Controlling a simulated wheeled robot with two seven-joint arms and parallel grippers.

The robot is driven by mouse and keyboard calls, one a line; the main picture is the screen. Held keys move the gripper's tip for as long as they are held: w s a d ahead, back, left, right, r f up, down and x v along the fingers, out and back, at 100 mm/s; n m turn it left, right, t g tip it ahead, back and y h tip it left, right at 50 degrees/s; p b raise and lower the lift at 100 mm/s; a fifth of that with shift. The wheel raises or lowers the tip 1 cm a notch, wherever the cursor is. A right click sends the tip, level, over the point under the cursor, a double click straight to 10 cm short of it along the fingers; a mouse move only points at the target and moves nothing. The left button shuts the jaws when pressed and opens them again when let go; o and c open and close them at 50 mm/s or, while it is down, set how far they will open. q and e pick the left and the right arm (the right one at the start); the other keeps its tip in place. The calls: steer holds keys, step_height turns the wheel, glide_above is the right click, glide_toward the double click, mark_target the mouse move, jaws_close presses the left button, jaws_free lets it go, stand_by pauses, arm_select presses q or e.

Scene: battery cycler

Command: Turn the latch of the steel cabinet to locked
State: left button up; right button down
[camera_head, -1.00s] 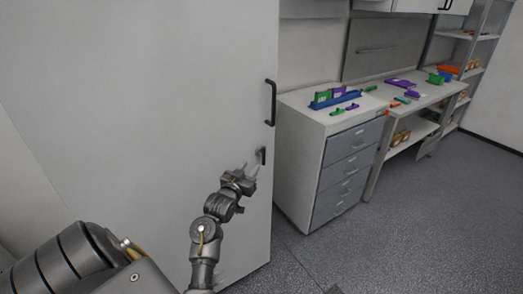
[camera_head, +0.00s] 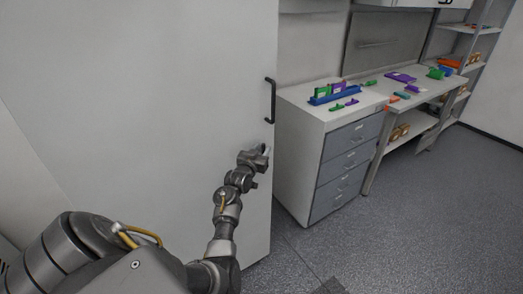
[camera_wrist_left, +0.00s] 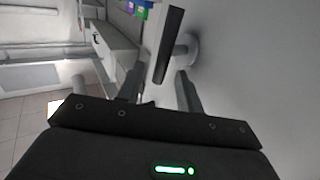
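The steel cabinet (camera_head: 150,100) is the tall pale panel filling the left of the head view. In the left wrist view its latch (camera_wrist_left: 169,46) is a dark flat bar on a round grey base (camera_wrist_left: 188,46). My left gripper (camera_head: 266,150) is at the cabinet's right edge, below the black door handle (camera_head: 272,100), and hides most of the latch there. In the left wrist view my left gripper (camera_wrist_left: 158,88) is open, with the near end of the latch bar between its two fingers; I cannot tell whether they touch it. My right gripper is not in view.
A drawer unit (camera_head: 350,160) stands right of the cabinet, with a workbench (camera_head: 425,93) beyond it carrying coloured parts. A shelf rack (camera_head: 480,65) is at the back right. The grey floor (camera_head: 420,220) at the right is clear.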

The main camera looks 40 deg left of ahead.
arm_select(q)
steer(key=shift+c, duration=1.1)
jaws_close()
